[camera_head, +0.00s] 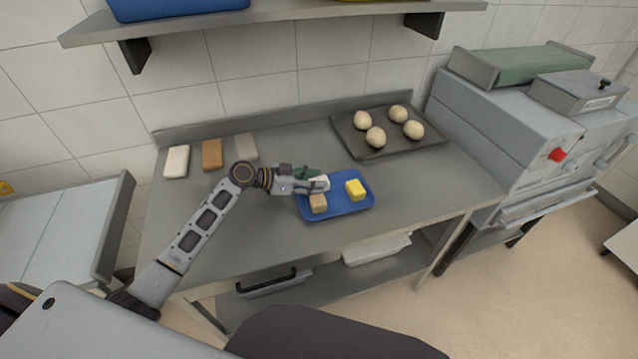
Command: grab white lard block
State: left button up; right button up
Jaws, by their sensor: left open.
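My left gripper (318,185) is open at the back left part of the blue tray (345,211). A small white block (321,180), which looks like the lard block, shows at its fingertips, partly hidden by them. I cannot tell whether the fingers touch it. A yellow block (356,189) lies to its right in the tray, and a tan block (318,203) lies in front of it. Another white block (177,161) lies at the far left of the counter, away from the gripper. My right gripper is not in view.
A brown block (212,154) and a grey block (245,147) lie near the back of the counter (245,235). A dark baking tray (358,148) with several dough balls is at the back right. A wall shelf (270,12) overhangs. The counter's front left is clear apart from my arm.

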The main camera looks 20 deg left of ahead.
pick_arm(q)
jog(key=shift+w+d+f, duration=0.15)
jog(key=shift+w+d, duration=0.1)
jog(key=shift+d, duration=0.15)
jog(key=shift+w+d+f, duration=0.25)
jog(key=shift+d, duration=0.05)
jog(key=shift+c, duration=0.5)
jog(key=c, duration=0.5)
jog(key=shift+f, duration=0.1)
jog(key=shift+c, duration=0.5)
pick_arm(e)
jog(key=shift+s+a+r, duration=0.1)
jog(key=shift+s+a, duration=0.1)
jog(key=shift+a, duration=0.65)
